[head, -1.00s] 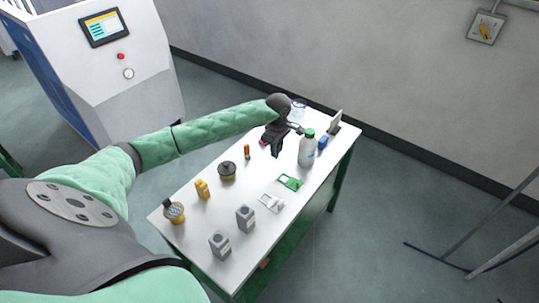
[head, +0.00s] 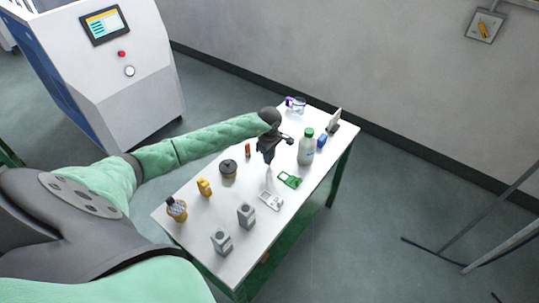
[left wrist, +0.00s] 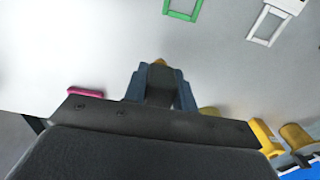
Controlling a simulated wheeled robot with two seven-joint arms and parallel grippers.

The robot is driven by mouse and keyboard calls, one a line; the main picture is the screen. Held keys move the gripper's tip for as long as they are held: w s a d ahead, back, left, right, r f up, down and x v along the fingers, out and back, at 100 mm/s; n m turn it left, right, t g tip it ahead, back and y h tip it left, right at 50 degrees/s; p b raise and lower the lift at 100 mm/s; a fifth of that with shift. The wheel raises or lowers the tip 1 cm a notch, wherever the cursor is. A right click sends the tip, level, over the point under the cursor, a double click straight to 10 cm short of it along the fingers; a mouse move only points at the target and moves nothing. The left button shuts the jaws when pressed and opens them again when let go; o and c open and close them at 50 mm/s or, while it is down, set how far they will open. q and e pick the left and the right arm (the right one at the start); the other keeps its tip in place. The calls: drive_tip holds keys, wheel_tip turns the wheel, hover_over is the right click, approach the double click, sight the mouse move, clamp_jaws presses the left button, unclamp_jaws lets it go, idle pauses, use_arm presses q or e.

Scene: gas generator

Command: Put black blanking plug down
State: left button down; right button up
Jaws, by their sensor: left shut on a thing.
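My left gripper (head: 268,160) is over the white table, left of the bottle. In the left wrist view its two fingers (left wrist: 160,88) are closed around a dark grey-black piece (left wrist: 158,84), taken to be the black blanking plug. A small yellow tip shows just beyond it; I cannot tell whether it belongs to the piece. In the head view the held piece is too small and hidden to make out, and I cannot tell whether it touches the table. My right gripper is not in view.
On the table (head: 185,237) are a green-capped bottle (head: 306,150), green frame (head: 289,180), white frame (head: 270,200), dark round tin (head: 228,169), yellow object (head: 204,187) and two grey blocks (head: 222,241) (head: 246,216). Purple-edged goggles (head: 295,104) lie at the far end. A pink object (left wrist: 85,92) is near the gripper.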

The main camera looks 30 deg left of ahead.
use_arm(q)
drive_tip(key=shift+f, duration=0.15)
drive_tip(key=c, duration=1.1)
unclamp_jaws()
drive_tip(key=shift+r, duration=0.2)
